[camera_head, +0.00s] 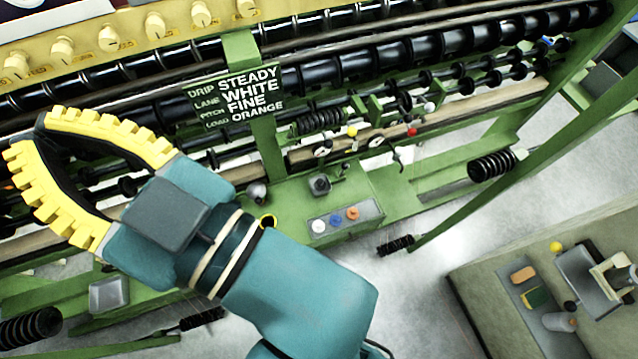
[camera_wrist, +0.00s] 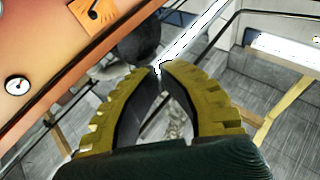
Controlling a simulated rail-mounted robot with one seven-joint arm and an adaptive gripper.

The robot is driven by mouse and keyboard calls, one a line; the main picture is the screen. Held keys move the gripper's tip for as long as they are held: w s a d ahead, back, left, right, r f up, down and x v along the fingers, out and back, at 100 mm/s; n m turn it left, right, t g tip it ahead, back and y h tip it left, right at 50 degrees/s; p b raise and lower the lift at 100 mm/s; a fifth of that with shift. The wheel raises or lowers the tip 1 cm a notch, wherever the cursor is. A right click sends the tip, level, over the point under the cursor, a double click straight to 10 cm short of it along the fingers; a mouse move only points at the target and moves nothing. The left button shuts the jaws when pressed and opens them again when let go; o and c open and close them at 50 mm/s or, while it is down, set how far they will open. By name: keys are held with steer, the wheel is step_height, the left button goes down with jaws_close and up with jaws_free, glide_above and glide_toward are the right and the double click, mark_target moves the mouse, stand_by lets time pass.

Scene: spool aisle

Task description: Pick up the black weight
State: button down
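A small dark block with a knob on top (camera_head: 320,184) sits on the green machine platform (camera_head: 362,190) in the head view. It looks like the black weight, but its size makes this unsure. My gripper (camera_head: 28,135) is at the far left of the head view, well apart from the block. Its yellow ribbed fingers bow outward and their tips come together with nothing held. The wrist view also shows the fingertips of my gripper (camera_wrist: 160,68) meeting, with no weight between them.
A tray (camera_head: 375,207) with white, blue and orange pieces lies in front of the block. A grey ball-shaped knob (camera_head: 257,192) stands left. Black rollers (camera_head: 420,60) and a sign (camera_head: 236,92) are behind. A bench (camera_head: 500,290) with small items is at right.

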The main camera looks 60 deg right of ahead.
steer(key=c, duration=0.7)
jaws_free()
steer(key=shift+c, duration=0.2)
